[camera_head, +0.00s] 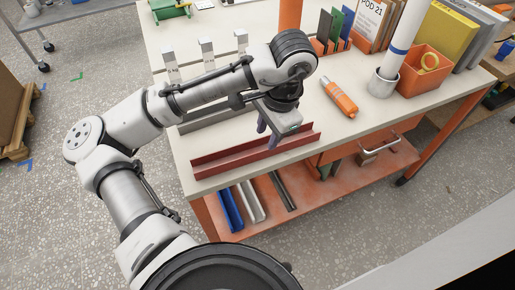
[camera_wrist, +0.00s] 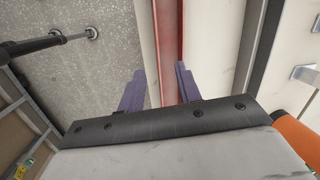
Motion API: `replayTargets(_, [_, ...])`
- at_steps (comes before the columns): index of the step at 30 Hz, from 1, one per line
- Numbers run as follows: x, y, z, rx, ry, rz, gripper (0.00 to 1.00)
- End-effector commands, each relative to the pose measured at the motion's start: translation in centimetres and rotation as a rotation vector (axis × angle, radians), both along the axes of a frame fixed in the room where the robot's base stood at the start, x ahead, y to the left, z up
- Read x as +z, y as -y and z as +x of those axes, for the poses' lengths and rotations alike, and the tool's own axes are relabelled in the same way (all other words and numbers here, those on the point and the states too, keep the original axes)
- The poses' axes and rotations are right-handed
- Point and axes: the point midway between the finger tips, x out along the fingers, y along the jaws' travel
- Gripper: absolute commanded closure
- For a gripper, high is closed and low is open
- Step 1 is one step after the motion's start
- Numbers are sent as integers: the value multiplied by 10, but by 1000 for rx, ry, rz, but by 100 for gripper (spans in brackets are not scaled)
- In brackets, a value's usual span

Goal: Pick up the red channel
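The red channel (camera_head: 240,155) is a long, straight metal profile lying near the front edge of the workbench top. In the wrist view the red channel (camera_wrist: 168,45) runs up the picture between my fingers. My gripper (camera_head: 268,138) is above the channel, right of its middle, pointing down. In the wrist view my gripper (camera_wrist: 158,85) has its two purple fingers apart, one on each side of the channel, with nothing held. I cannot tell how far above the channel the fingertips are.
A grey channel (camera_head: 203,118) lies behind the red one. An orange tool (camera_head: 340,98) lies to the right. A white pot (camera_head: 382,83) and an orange bin (camera_head: 425,72) stand further right. Blue (camera_head: 230,208) and white (camera_head: 251,202) channels lie on the lower shelf.

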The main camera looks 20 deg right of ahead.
Motion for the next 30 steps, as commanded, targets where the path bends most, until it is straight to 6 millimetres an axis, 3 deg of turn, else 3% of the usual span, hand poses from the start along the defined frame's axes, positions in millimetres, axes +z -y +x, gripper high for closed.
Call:
replayTargets(8, [-23, -2, 2, 0, -2, -2, 66])
replayTargets(18, [-65, -7, 4, 1, 0, -2, 66])
replayTargets(27, [-70, -7, 5, -2, 1, -3, 66])
replayTargets(30, [-70, -7, 5, -1, 1, -3, 79])
